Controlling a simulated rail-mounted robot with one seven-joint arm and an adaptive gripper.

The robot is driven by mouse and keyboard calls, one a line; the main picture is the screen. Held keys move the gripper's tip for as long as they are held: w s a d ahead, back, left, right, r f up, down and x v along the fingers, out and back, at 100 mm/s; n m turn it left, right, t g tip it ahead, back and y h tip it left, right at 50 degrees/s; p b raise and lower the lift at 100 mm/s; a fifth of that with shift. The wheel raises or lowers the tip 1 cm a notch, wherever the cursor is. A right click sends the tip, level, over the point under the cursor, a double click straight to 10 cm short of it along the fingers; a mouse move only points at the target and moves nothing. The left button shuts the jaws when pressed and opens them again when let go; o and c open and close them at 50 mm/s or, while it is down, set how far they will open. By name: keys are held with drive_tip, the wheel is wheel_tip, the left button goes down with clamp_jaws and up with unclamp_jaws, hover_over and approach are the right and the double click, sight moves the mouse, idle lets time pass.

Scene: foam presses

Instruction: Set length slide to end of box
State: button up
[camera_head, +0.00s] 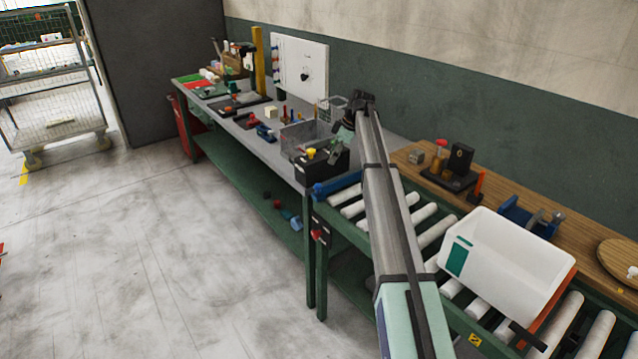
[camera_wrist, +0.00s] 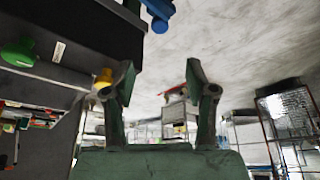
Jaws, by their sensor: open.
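I cannot tell which part is the length slide. My arm reaches away over the conveyor to the grey bench, well left of the box. My gripper (camera_wrist: 160,80) is open and empty in the wrist view, its two green fingers apart. A black unit with a yellow knob (camera_wrist: 103,80) and a green knob (camera_wrist: 18,52) is beside it on the left.
A wooden table (camera_head: 490,205) behind the conveyor (camera_head: 435,232) holds a black block (camera_head: 460,158) and a blue fixture (camera_head: 535,217).

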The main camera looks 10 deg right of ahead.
sight(318, 185)
drive_tip(key=p+x, duration=0.4)
drive_tip(key=x, duration=1)
drive_tip(key=shift+f, duration=0.2)
drive_tip(key=shift+s, duration=0.1)
clamp_jaws()
